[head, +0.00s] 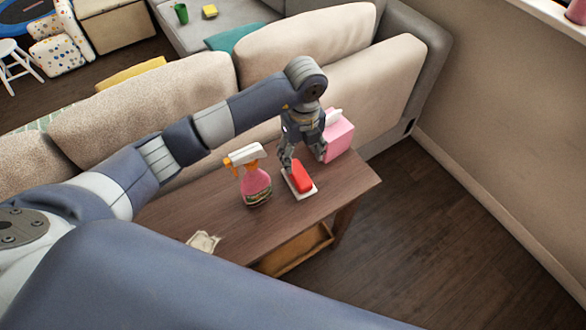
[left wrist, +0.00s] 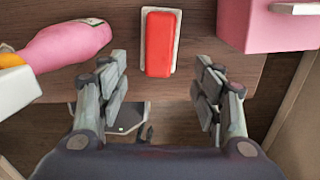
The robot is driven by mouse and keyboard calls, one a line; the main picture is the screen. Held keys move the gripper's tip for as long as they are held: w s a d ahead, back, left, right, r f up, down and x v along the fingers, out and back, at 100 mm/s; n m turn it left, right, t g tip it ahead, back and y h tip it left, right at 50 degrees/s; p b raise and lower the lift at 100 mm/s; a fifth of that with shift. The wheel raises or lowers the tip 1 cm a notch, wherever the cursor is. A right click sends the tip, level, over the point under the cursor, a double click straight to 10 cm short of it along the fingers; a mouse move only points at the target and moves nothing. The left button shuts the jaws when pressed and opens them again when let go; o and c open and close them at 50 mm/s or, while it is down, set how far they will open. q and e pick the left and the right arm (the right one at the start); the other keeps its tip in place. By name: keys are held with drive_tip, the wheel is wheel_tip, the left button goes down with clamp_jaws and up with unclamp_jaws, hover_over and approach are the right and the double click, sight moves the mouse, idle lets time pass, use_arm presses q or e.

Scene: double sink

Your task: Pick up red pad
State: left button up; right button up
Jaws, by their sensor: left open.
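The red pad (head: 302,178) lies on a small white tray (head: 310,192) on the wooden table (head: 230,222). In the left wrist view the red pad (left wrist: 160,44) is upright in the picture, with the white tray (left wrist: 144,30) showing around its edges. My left gripper (head: 303,160) is above the table at the pad, pointing down. In the left wrist view my left gripper (left wrist: 162,95) is open and empty, its fingers apart on either side of the pad's line, with the pad beyond the fingertips. My right gripper is not in view.
A pink spray bottle (head: 256,185) with a white and orange head stands left of the pad. A pink tissue box (head: 338,135) stands close behind the gripper. A crumpled cloth or paper (head: 204,242) lies nearer on the table. A beige sofa (head: 150,105) runs along the table's back.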

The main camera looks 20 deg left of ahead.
sight(299, 173)
use_arm(q)
wheel_tip(299, 173, down, 4)
drive_tip(key=shift+s+d, duration=0.1)
drive_tip(key=shift+s, duration=0.05)
drive_tip(key=shift+f, duration=0.3)
drive_tip(key=f, duration=0.3)
drive_tip(key=a+f+p, duration=0.1)
drive_tip(key=f, duration=0.1)
drive_tip(key=shift+w+f, duration=0.15)
drive_tip(key=shift+w, duration=0.2)
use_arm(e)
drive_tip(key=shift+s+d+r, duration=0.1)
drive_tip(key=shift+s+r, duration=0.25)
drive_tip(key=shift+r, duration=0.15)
use_arm(q)
drive_tip(key=shift+c, duration=1.3)
drive_tip(key=c, duration=0.8)
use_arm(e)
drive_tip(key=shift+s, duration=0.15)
